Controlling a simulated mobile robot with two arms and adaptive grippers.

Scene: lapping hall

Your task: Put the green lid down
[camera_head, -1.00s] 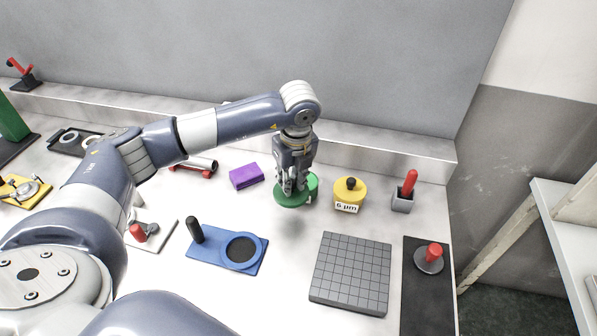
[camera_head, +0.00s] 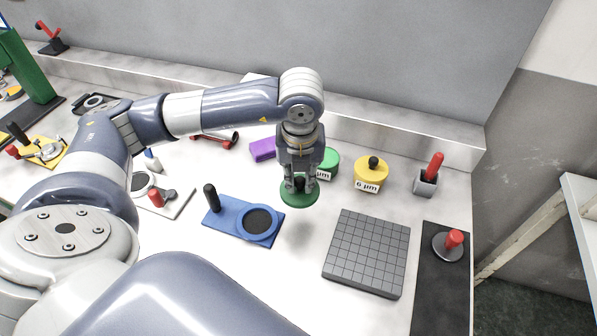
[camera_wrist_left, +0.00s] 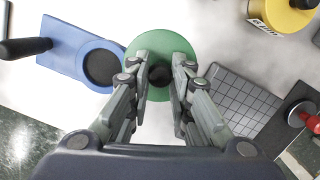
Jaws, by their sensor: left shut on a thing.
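The green lid (camera_head: 300,199) is a round disc with a dark knob on top. My left gripper (camera_head: 299,184) points down and is shut on the knob. The lid hangs level between the blue plate and the grey grid block, and a shadow below it suggests it is above the table. In the left wrist view the lid (camera_wrist_left: 160,45) lies between the two fingers of the left gripper (camera_wrist_left: 160,75). A green container (camera_head: 328,162) with a white label stands just behind the gripper, partly hidden by it. My right gripper is not in view.
The blue plate (camera_head: 228,222) with a black handle lies left of the lid. The grey grid block (camera_head: 366,252) lies to the right in front. A yellow-lidded container (camera_head: 370,175) and purple block (camera_head: 263,149) stand behind. White table in front of the lid is clear.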

